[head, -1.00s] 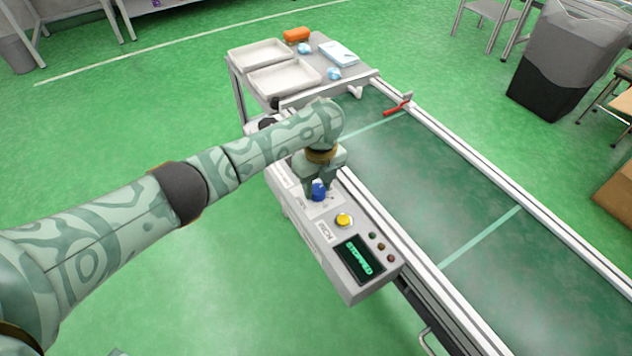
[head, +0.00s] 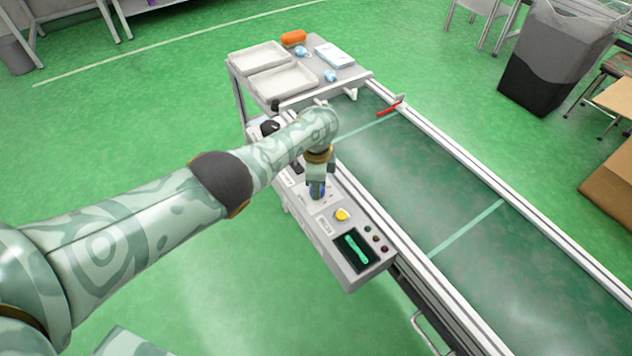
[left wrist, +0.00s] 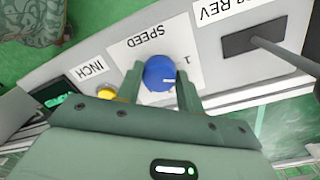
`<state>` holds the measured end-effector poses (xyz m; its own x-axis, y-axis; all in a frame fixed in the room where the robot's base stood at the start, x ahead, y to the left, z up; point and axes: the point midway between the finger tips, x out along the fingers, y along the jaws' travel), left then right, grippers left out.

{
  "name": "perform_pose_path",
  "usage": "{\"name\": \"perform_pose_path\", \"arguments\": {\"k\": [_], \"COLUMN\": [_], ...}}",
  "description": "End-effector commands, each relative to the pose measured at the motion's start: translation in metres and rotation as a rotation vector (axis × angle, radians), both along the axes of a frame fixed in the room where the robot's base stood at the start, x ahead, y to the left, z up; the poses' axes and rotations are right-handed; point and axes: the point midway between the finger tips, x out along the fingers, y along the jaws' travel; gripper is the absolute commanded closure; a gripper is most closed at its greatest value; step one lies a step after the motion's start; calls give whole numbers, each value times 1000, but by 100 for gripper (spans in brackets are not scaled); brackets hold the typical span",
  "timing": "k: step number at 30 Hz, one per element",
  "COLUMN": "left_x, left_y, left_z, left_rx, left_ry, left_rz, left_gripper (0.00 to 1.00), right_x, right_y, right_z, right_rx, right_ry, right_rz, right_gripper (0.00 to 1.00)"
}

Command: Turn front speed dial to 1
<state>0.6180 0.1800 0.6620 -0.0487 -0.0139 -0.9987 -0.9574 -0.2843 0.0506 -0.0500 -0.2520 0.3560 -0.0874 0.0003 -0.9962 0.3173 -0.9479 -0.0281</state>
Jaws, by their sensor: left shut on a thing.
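The blue speed dial (left wrist: 159,74) sits on a white label reading SPEED on the grey control panel (head: 332,230). In the left wrist view its white mark points toward the right, on the side of the printed 1. My left gripper (left wrist: 163,84) is shut on the dial, one finger on each side of it. In the head view the left gripper (head: 317,186) covers most of the dial. My right gripper does not show.
A yellow INCH button (head: 341,215), small lamps and a dark display (head: 356,250) lie nearer on the panel. A lever (left wrist: 285,53) stands by the REV label. The green conveyor belt (head: 420,190) runs alongside. Two trays (head: 283,80) stand at the far end.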

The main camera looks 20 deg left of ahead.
Motion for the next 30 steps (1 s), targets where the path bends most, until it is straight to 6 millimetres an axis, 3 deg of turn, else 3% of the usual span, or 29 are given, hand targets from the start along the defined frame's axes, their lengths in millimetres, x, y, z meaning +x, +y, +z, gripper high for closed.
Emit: {"name": "perform_pose_path", "arguments": {"k": [15,30], "left_x": [-2,-2], "left_y": [-1,-1], "left_z": [-1,-1], "left_rx": [-3,-4], "left_ry": [3,3], "left_rz": [360,441], "left_gripper": [86,86], "right_x": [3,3], "right_y": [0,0], "right_z": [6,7], "right_rx": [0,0], "right_ry": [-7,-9], "right_rz": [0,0], "right_gripper": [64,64]}}
